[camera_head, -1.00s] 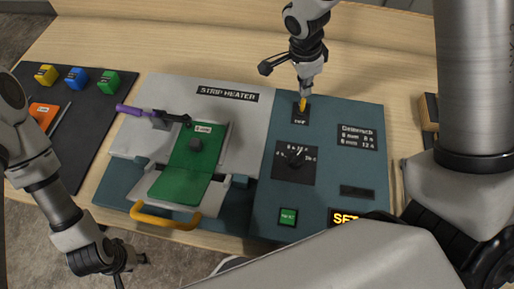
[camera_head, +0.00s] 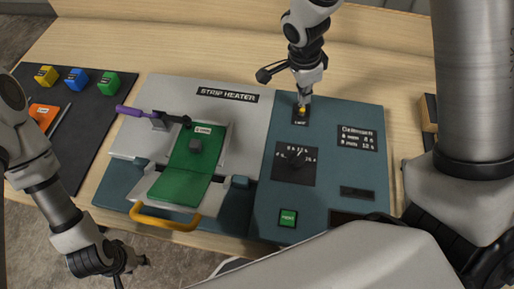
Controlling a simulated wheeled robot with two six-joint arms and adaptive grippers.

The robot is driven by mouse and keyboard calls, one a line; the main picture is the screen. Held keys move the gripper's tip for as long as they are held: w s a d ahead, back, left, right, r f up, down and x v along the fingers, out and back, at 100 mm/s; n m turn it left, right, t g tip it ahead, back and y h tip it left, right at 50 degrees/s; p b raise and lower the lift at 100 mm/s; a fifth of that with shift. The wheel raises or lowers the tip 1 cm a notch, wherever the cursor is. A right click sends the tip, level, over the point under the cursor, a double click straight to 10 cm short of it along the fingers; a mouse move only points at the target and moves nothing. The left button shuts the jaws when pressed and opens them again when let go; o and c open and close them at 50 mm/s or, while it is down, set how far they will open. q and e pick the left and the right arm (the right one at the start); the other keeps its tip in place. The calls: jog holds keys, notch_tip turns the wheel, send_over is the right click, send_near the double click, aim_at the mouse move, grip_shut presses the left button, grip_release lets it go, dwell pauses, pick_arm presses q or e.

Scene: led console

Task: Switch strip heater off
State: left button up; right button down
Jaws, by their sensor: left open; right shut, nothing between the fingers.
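The strip heater (camera_head: 255,110) stands on the wooden table, its grey top labelled STRIP HEATER and its control panel (camera_head: 340,140) teal. My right gripper (camera_head: 303,106) is shut and empty, pointing down at the yellow-tipped switch (camera_head: 302,111) near the top of the panel. It hides part of the switch and seems to touch it. The display (camera_head: 345,218) at the panel's lower right is dark. The black dial (camera_head: 295,158) and the green button (camera_head: 288,218) are below the switch. My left gripper (camera_head: 118,275) is open and empty, off the table's front left.
A green sheet (camera_head: 180,188) lies on the heater's left part, with an orange handle (camera_head: 165,221) in front and a purple-handled lever (camera_head: 130,110) behind. A dark mat (camera_head: 85,125) at the left holds yellow, blue and green blocks. My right arm crosses the lower right.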

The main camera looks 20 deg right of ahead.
notch_tip(320, 180, up, 7)
jog(key=p, duration=0.4)
jog(key=shift+w+d, duration=0.25)
jog(key=shift+w, duration=0.1)
dwell(0.4)
